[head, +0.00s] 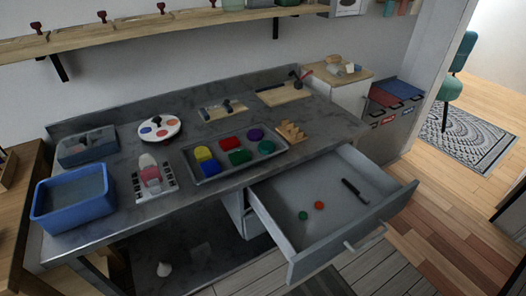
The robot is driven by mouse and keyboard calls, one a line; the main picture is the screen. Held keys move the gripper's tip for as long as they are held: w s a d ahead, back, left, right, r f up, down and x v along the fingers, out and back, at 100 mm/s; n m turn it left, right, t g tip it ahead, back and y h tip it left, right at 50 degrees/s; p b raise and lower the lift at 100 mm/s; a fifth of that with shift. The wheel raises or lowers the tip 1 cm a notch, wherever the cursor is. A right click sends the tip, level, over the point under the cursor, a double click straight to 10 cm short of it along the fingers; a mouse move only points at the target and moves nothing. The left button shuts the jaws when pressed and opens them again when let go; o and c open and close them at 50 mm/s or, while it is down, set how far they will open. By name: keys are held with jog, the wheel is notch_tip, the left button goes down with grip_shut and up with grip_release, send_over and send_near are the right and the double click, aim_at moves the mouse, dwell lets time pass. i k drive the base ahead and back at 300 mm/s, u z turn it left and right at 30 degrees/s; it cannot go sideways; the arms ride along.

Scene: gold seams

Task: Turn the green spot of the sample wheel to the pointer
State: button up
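The sample wheel (158,129) is a round white disc at the back left of the grey worktop. It carries coloured spots; orange-red and blue ones show. I cannot make out a green spot on it at this size. A small dark shape stands at the wheel's middle or upper edge; I cannot tell whether it is the pointer. My gripper is not in view.
A blue basin (73,204) and a grey bin (86,148) stand left of the wheel. A tray (213,175) of coloured blocks lies to its right, a white-and-red device (152,178) in front. An open drawer (284,215) juts out at the front right.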

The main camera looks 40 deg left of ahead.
aim_at(159, 127)
jog(key=u, duration=1.85)
jog(key=k, duration=0.45)
jog(key=u, duration=0.95)
jog(key=i, duration=1.35)
jog(key=z, duration=0.15)
